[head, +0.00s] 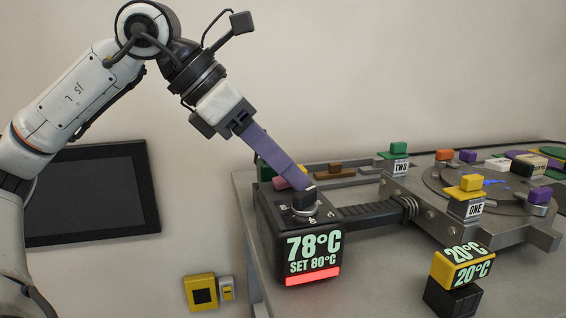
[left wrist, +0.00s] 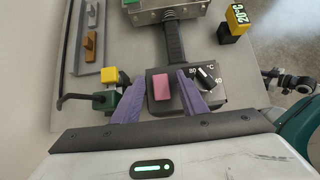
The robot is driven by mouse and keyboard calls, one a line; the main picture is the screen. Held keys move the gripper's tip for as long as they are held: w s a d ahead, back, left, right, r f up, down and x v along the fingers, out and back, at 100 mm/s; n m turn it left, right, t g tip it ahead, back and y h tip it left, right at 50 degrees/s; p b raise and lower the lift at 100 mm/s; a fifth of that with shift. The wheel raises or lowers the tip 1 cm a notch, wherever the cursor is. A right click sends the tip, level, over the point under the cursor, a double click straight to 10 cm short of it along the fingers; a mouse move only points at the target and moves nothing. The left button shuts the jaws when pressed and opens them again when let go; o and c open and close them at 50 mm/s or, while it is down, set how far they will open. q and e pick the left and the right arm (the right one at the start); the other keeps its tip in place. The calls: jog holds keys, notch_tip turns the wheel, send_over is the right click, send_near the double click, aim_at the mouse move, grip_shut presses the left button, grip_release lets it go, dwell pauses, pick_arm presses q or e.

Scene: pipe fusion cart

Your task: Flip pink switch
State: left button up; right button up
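The pink switch (head: 280,183) sits on top of the dark heater box (head: 272,229), partly hidden behind my left gripper's purple finger in the head view. In the left wrist view the pink switch (left wrist: 161,88) is a small upright block between the two purple fingers. My left gripper (head: 303,184) is open and reaches down to the box top. In the wrist view its fingertips (left wrist: 161,78) stand either side of the switch, with a visible gap at left; the right finger is close to the dial (left wrist: 207,74). My right gripper is not in view.
The box front reads 78°C, set 80°C, above a red bar. A black handle (head: 367,212) runs from the box to the grey machine. A yellow and black display (head: 463,266) stands at the front right.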

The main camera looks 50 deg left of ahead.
pick_arm(q)
jog(key=p+v, duration=0.1)
jog(key=v, duration=0.9)
jog(key=shift+r, duration=0.15)
jog(key=shift+s, duration=0.1)
